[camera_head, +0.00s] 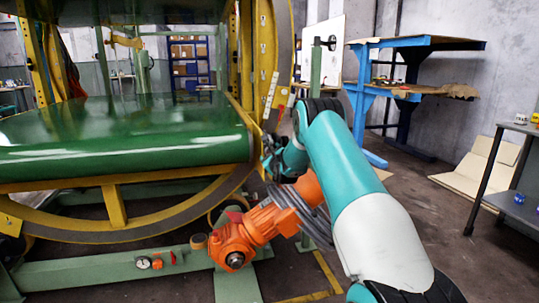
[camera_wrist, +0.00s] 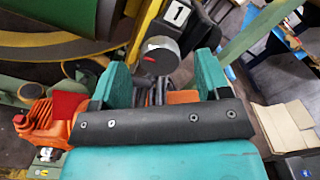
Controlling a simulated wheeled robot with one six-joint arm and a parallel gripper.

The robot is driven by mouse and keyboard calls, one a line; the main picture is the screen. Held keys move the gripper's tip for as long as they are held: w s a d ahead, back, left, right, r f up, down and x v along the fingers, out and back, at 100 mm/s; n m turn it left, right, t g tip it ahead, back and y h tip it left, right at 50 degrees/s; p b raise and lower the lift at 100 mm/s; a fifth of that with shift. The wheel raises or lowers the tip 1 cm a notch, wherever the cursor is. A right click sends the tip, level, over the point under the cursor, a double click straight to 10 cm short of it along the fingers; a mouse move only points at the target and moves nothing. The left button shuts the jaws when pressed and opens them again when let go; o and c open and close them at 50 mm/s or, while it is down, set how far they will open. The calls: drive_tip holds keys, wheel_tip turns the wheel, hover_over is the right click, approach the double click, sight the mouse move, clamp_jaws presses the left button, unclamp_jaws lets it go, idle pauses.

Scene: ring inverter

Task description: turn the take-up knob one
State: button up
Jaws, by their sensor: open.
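A dark round knob (camera_wrist: 162,54) with a grey face and a small red mark shows in the wrist view, just below a white label reading 1 (camera_wrist: 177,14). I take it to be take-up knob one. My gripper (camera_wrist: 161,62) is open, with its teal fingers on either side of the knob in the picture. I cannot tell whether the fingers reach around it or touch it. In the head view my gripper (camera_head: 268,154) is at the right edge of the yellow ring; the knob is not clearly visible there.
The large yellow ring frame (camera_head: 110,205) holds a green bed (camera_head: 120,140). An orange motor (camera_head: 262,222) sits low beside my arm on a green base beam (camera_head: 110,268). A blue workbench (camera_head: 420,42) stands at the back right. Open floor lies right of my arm.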

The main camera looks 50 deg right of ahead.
drive_tip(key=shift+x, duration=1.5)
drive_tip(key=c, duration=0.9)
